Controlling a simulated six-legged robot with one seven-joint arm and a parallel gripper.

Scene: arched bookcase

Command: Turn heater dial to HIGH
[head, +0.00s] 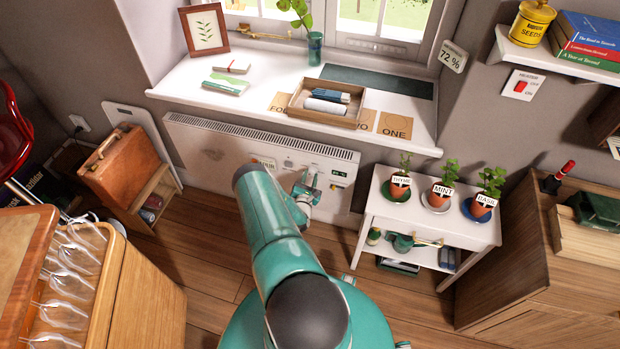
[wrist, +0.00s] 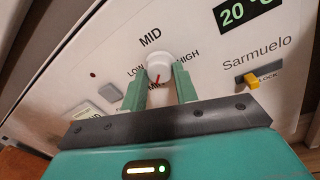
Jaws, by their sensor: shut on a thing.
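The heater (head: 225,150) is a long white panel on the wall under the windowsill. In the wrist view its dial (wrist: 158,63) is a white round knob with a red mark. LOW stands to its left, MID above and HIGH to its right; another label below is partly hidden. The red mark points down in the picture, towards that lower label. My gripper (wrist: 159,88) has its green fingers on either side of the dial, shut on it. In the head view my gripper (head: 308,187) is at the right part of the heater, and the dial cannot be made out there.
A display (wrist: 246,10) reads 20 °C, and a yellow lock switch (wrist: 248,80) sits right of the dial. A white plant stand (head: 430,215) with several pots is close on the right. A briefcase (head: 122,165) stands left of the heater. The windowsill (head: 185,85) overhangs it.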

